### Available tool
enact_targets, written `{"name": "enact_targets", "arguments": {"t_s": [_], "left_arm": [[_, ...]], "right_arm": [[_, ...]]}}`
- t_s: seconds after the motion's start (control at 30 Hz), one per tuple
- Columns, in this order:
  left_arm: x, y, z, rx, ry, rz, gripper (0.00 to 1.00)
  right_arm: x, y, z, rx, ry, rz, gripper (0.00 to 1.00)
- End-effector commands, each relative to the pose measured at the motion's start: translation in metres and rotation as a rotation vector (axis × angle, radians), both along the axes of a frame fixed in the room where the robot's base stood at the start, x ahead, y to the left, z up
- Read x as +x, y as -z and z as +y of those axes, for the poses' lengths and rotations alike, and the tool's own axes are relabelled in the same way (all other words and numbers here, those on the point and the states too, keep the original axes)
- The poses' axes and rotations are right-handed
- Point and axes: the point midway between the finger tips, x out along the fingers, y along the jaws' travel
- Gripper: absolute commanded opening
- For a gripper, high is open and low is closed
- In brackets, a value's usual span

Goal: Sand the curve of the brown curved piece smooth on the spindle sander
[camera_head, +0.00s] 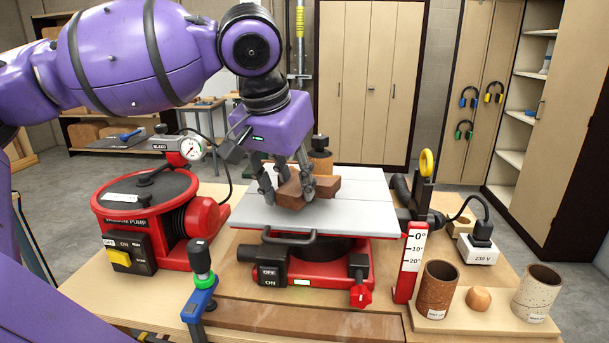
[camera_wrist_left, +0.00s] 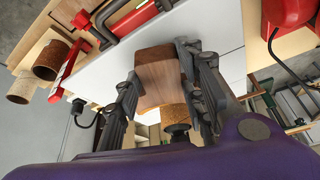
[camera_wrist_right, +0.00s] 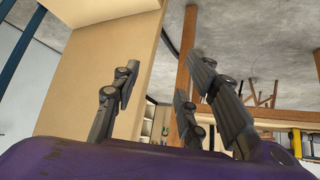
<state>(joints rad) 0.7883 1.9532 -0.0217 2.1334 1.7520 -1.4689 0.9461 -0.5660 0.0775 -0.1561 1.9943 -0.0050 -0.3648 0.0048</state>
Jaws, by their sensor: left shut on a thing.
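My left gripper (camera_head: 288,187) is shut on the brown curved piece (camera_head: 325,188), over the grey table of the spindle sander (camera_head: 357,217). The piece also shows between the fingers in the left wrist view (camera_wrist_left: 156,72). The sanding spindle (camera_head: 320,160) stands behind the piece in the head view. In the left wrist view the spindle (camera_wrist_left: 173,118) is close to the piece's curved side; I cannot tell whether they touch.
A red vacuum pump (camera_head: 110,212) with a gauge stands left of the sander. A clamp (camera_head: 200,290) stands at the front edge. A red angle scale (camera_head: 408,262) and two abrasive sleeves (camera_head: 437,288) (camera_head: 536,293) are at the right.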

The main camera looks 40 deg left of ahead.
Motion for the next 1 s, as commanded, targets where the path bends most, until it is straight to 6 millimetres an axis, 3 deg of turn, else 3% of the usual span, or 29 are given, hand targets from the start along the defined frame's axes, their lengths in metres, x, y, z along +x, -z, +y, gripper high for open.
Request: {"name": "enact_targets", "arguments": {"t_s": [0.23, 0.47, 0.67, 1.0], "left_arm": [[0.005, 0.016, -0.002, 0.0, 0.0, 0.002, 0.11], [0.01, 0.031, -0.003, 0.001, 0.001, 0.002, 0.11], [0.015, 0.035, -0.003, 0.002, -0.005, 0.008, 0.11], [0.021, 0.033, -0.006, 0.0, -0.003, 0.007, 0.11]], "right_arm": [[-0.02, 0.015, -0.003, -0.005, 0.001, 0.042, 0.4], [-0.019, 0.022, -0.002, -0.006, -0.005, 0.044, 0.4], [-0.015, 0.035, 0.001, -0.006, -0.013, 0.042, 0.4], [-0.025, 0.056, 0.001, -0.01, -0.014, 0.069, 0.4]]}}
